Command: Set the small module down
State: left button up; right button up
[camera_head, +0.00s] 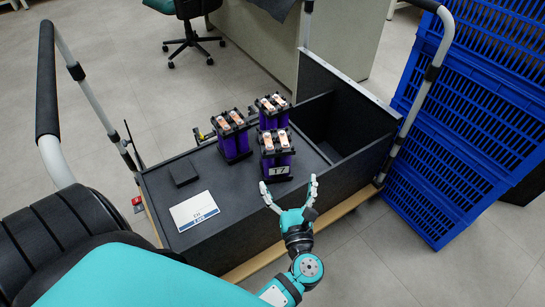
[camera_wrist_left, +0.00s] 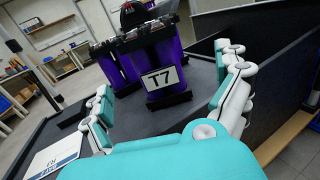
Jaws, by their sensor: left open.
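Several purple modules with black frames and copper-coloured tops stand on the dark cart top. The front module (camera_head: 277,158) has a white label that reads T7 in the left wrist view (camera_wrist_left: 160,75). It stands upright on the surface. Another module (camera_head: 232,138) stands behind it to the left, and a third module (camera_head: 272,112) behind it. My left gripper (camera_head: 289,190) is open and empty, just in front of the labelled module, with its fingers spread towards it and apart from it. My right gripper is not in view.
The cart top (camera_head: 235,185) is bare around a white card (camera_head: 194,211) and a small black block (camera_head: 183,172). An open compartment (camera_head: 330,150) lies right of the modules. Blue crates (camera_head: 450,130) are stacked at the right. An office chair (camera_head: 190,30) stands behind.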

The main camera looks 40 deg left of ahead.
pick_arm(q)
jog(key=w+d+r+m+t+h, duration=0.3)
jog(key=d+r+m+t+h, duration=0.45)
jog(key=m, duration=0.85)
jog(key=s+d+f+m+g+h, duration=0.2)
jog(key=d+f+m+g+h, duration=0.15)
jog(key=m+h, duration=0.4)
jog(key=s+d+f+m+g+h, duration=0.2)
jog(key=s+d+m+g+h, duration=0.15)
jog(key=m, duration=0.65)
jog(key=s+a+f+m+g+y, duration=0.3)
jog(key=s+a+m+g, duration=0.2)
jog(key=s+a+m, duration=0.1)
jog(key=s+a+f+m+g+y, duration=0.3)
jog(key=s+a+f+m+g, duration=0.1)
jog(key=s, duration=0.5)
jog(key=shift+s+a+f+m+g, duration=0.3)
jog(key=shift+a+m+g, duration=0.35)
jog(key=shift+a+m, duration=0.55)
jog(key=shift+d, duration=0.1)
